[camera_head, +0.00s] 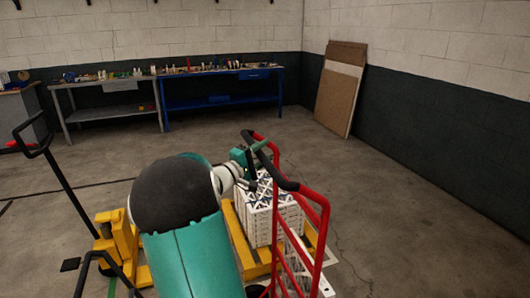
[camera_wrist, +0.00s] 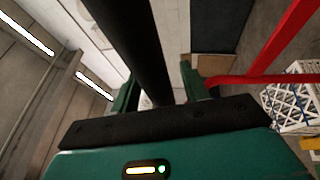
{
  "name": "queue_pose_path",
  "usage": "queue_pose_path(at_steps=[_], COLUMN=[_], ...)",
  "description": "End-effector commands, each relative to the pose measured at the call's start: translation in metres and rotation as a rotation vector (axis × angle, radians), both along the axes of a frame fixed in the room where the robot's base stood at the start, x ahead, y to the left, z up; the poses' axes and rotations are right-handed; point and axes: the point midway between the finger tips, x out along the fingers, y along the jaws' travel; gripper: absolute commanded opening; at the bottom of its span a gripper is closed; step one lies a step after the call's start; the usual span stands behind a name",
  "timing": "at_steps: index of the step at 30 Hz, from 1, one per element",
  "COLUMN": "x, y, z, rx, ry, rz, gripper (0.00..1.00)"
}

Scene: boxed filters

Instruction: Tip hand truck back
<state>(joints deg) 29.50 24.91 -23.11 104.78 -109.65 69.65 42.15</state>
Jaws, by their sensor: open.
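The red hand truck (camera_head: 321,225) stands in front of me, with black grips at its top. My gripper (camera_head: 256,166), teal with dark parts, is at its top handle. In the wrist view my gripper (camera_wrist: 158,92) is open, and a black grip (camera_wrist: 140,45) runs between the two fingers without the jaws being shut on it. Whether it touches a finger I cannot tell. The red frame (camera_wrist: 275,45) shows at right. A white crate (camera_head: 262,222) with patterned boxes stands just behind the hand truck. The hand truck's base is partly hidden.
A yellow pallet truck (camera_head: 119,232) with a tall black handle stands at left, and yellow bars lie around the crate. Workbenches (camera_head: 220,92) with small items line the back wall. Boards (camera_head: 338,98) lean at the right corner. The floor at right and behind is clear.

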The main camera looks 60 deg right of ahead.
Motion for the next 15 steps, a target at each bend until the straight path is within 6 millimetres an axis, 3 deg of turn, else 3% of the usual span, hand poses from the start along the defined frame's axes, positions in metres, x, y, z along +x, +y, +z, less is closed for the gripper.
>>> queue_pose_path(at_steps=[4, 12, 15], x=[-0.0021, -0.0026, -0.0026], y=[-0.0098, -0.0112, -0.0111], z=[0.0018, 0.0022, 0.0021], rx=[0.0, 0.0, 0.0], ry=[0.0, 0.0, 0.0], rz=[0.002, 0.002, 0.002], gripper=[0.45, 0.45, 0.27])
